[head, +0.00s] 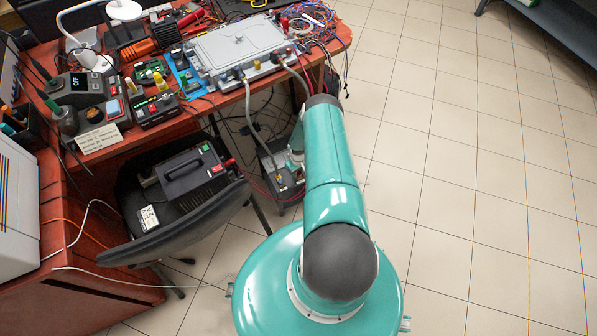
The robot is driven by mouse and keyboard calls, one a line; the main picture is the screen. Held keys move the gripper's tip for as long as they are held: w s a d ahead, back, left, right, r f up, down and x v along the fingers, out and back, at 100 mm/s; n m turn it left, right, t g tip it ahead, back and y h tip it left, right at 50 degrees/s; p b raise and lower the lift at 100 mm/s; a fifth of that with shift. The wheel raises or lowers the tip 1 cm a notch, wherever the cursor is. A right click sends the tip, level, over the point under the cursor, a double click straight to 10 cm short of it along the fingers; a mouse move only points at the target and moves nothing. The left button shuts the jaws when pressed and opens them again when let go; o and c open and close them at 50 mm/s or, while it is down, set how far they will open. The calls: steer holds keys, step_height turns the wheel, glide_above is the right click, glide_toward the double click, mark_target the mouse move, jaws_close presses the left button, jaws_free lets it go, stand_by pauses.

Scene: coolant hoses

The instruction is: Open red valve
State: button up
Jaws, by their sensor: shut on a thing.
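My teal arm reaches over to the floor beside the bench, and its dark elbow stands between the camera and part of the work area. My gripper (292,160) shows only in part, low beside the arm, at a dark box on the floor (268,160). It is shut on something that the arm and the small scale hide. A grey hose (249,115) runs from the silver metal case (238,46) on the bench down to a brass-coloured fitting (279,177) on the dark box. I cannot make out a red valve at the gripper.
The red bench (214,98) is crowded with tools, instruments and loose wires. A black chair (190,226) left of the gripper holds a black power unit (191,171). Cables hang at the bench's right edge. The tiled floor (480,200) on the right is clear.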

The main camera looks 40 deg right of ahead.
mark_target(299, 173)
steer(key=n, duration=0.6)
steer(key=shift+n, duration=0.3)
stand_by(0.4)
steer(key=o, duration=1)
steer(key=shift+r, duration=0.1)
step_height(299, 173, up, 14)
steer(key=shift+f, duration=0.2)
